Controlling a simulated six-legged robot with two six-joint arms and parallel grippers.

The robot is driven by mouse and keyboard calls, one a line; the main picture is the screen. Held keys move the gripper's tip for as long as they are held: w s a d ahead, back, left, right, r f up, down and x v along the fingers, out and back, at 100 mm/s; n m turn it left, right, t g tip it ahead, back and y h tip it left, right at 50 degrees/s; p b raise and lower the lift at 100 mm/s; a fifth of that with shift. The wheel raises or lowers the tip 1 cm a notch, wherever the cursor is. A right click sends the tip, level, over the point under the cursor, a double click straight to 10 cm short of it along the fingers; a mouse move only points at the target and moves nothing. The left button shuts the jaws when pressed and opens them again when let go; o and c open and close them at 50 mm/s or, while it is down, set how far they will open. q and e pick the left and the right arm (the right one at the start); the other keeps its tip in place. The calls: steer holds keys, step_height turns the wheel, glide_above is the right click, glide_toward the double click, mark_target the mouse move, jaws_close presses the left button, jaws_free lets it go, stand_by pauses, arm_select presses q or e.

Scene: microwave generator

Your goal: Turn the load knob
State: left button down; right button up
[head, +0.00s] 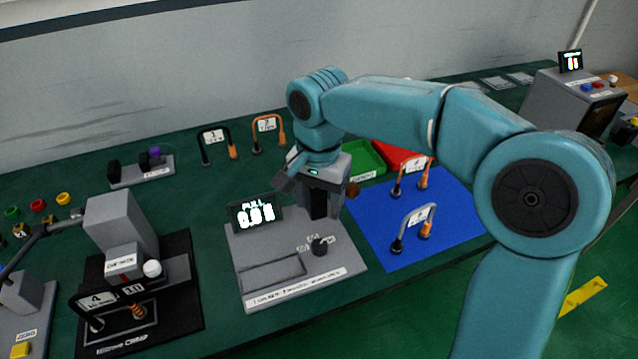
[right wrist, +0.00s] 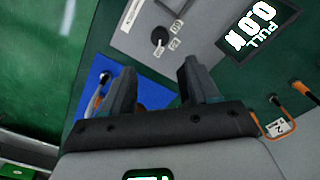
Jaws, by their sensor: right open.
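The black load knob (head: 319,246) stands on the right part of a light grey panel (head: 245,252). It also shows in the right wrist view (right wrist: 160,37), beyond my fingertips, with small labels beside it. A dark display (head: 255,214) at the panel's back reads "PULL" and a number. My right gripper (head: 318,212) hangs above the panel's back edge, pointing down. In the right wrist view its two dark fingers (right wrist: 158,72) are apart with nothing between them. The gripper is apart from the knob. My left gripper is not in view.
A blue mat (head: 420,215) with labelled loops lies to the right, with green (head: 367,157) and red (head: 402,157) trays behind. A black-based press rig (head: 150,290) stands to the left. Labelled loops (head: 218,141) stand behind the panel. A grey box (head: 572,100) is far right.

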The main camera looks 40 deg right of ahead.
steer(key=shift+r, duration=1.6)
